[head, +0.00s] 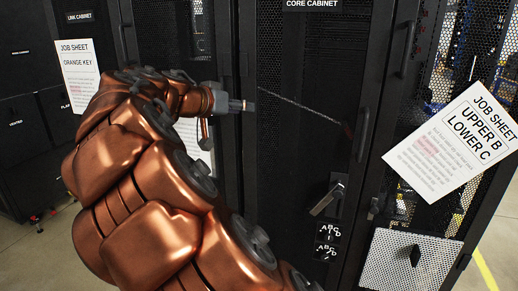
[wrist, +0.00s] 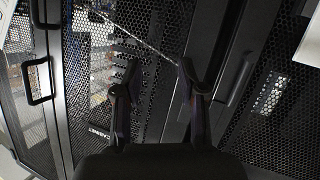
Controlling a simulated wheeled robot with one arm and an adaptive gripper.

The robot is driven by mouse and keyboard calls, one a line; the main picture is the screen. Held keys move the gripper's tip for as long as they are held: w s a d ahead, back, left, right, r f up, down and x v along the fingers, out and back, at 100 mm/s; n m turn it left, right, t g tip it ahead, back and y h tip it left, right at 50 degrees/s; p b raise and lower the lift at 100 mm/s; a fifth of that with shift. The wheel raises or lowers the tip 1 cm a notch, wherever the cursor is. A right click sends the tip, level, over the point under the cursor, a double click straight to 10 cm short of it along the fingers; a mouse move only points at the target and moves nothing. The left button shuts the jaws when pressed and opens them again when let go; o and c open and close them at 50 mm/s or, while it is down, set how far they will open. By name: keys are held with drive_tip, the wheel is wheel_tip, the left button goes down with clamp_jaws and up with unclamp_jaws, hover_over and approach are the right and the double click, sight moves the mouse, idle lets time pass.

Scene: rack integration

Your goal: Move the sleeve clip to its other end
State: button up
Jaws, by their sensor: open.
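My gripper (head: 240,105) is raised in front of the core cabinet door (head: 290,60), near its left edge. In the wrist view my gripper (wrist: 160,80) has its two dark fingers spread with nothing between them that I can make out. A thin pale diagonal strip (head: 305,107) runs down to the right across the door's mesh. It also shows in the wrist view (wrist: 140,38), running toward the right finger. I cannot make out a sleeve clip for certain; a faint reddish patch (head: 347,130) lies near the strip's lower right end.
A tilted job sheet (head: 452,143) reading Upper B, Lower C is at the right. Another job sheet (head: 80,75) reads Orange Key. The link cabinet stands at the left.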

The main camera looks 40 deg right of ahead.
drive_tip(key=s+a+f+n+g+y+p, duration=0.1)
drive_tip(key=s+a+f+n+y, duration=0.1)
drive_tip(key=s+f+y, duration=0.2)
drive_tip(key=shift+s+a+f+n+p, duration=0.15)
drive_tip(key=shift+s+f+n+p, duration=0.2)
drive_tip(key=shift+s+f, duration=2.15)
drive_tip(key=shift+s+r, duration=0.55)
drive_tip(key=shift+r, duration=0.05)
